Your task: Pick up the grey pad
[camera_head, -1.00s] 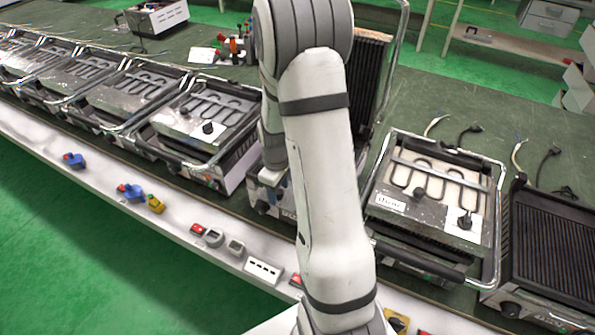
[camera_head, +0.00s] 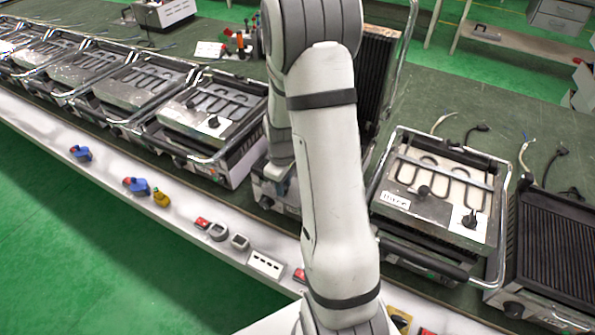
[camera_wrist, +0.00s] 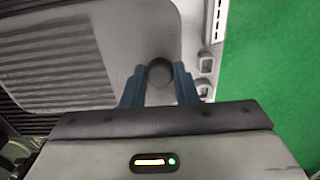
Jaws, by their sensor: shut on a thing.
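In the wrist view, the grey pad (camera_wrist: 118,22) is a flat, light grey plate with a rounded corner and a darker ribbed area. It fills the upper left. A dark round knob (camera_wrist: 160,71) sits at its near edge. My gripper (camera_wrist: 159,68) has blue fingers, one on each side of the knob, and is shut on it. How high the pad sits above the grill cannot be told. In the head view, my arm hides the gripper and the pad.
Black ribbed grill surface (camera_wrist: 8,100) shows beside the pad. In the head view, a grill with a raised ribbed lid (camera_head: 375,75) stands behind my arm. Other grills stand left and right (camera_head: 435,200). Small parts, including a yellow one (camera_head: 161,198), lie along the white front ledge.

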